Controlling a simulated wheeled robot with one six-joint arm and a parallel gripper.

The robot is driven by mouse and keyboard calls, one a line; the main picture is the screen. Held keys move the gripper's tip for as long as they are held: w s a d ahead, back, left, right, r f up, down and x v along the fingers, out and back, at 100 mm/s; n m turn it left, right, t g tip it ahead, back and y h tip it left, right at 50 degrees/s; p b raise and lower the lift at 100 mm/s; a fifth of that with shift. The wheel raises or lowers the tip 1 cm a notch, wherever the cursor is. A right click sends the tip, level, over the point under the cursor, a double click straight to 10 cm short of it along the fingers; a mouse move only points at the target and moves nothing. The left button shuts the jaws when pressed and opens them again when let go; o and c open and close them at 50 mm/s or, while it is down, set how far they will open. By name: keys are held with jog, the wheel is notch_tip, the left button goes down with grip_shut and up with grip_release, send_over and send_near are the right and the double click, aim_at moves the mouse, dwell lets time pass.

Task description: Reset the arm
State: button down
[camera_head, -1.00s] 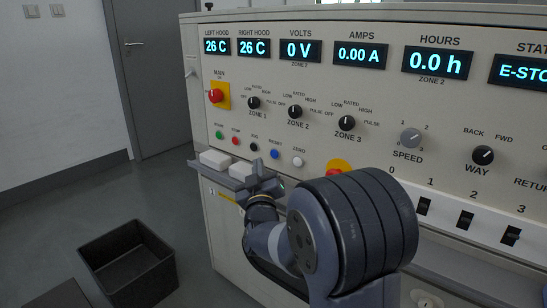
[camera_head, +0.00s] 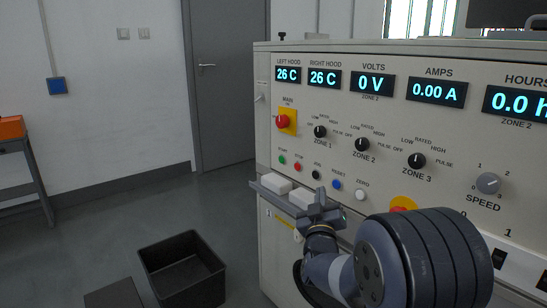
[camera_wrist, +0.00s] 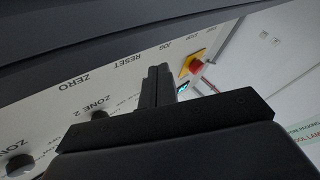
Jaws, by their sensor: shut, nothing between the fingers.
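My gripper (camera_head: 322,204) is in front of the lower left of the cream control panel (camera_head: 385,85), just below the row of small push buttons. In the wrist view my gripper (camera_wrist: 157,88) shows its two fingers together, with nothing between them. Behind it, on a grey ledge (camera_head: 268,190) fixed to the panel, lie two white blocks (camera_head: 277,187), the right one partly covered by my gripper. My arm bends at the lower right and hides part of the panel's lower front.
A black open bin (camera_head: 183,262) stands on the floor left of the panel. A dark flat-topped object (camera_head: 115,294) is beside it. A grey bench with an orange item (camera_head: 11,127) stands at the far left. The floor between them is clear. A red main switch (camera_head: 283,121) is on the panel.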

jog(key=shift+s+a+r+p, duration=0.25)
jog(key=shift+a+p, duration=0.2)
jog(key=shift+p, duration=0.8)
jog(key=s+a, duration=0.1)
jog(key=s+a+b, duration=0.1)
jog(key=s+a, duration=0.1)
jog(key=a, duration=0.1)
jog(key=shift+f+b, duration=0.25)
jog(key=shift+b, duration=0.1)
jog(key=shift+d, duration=0.1)
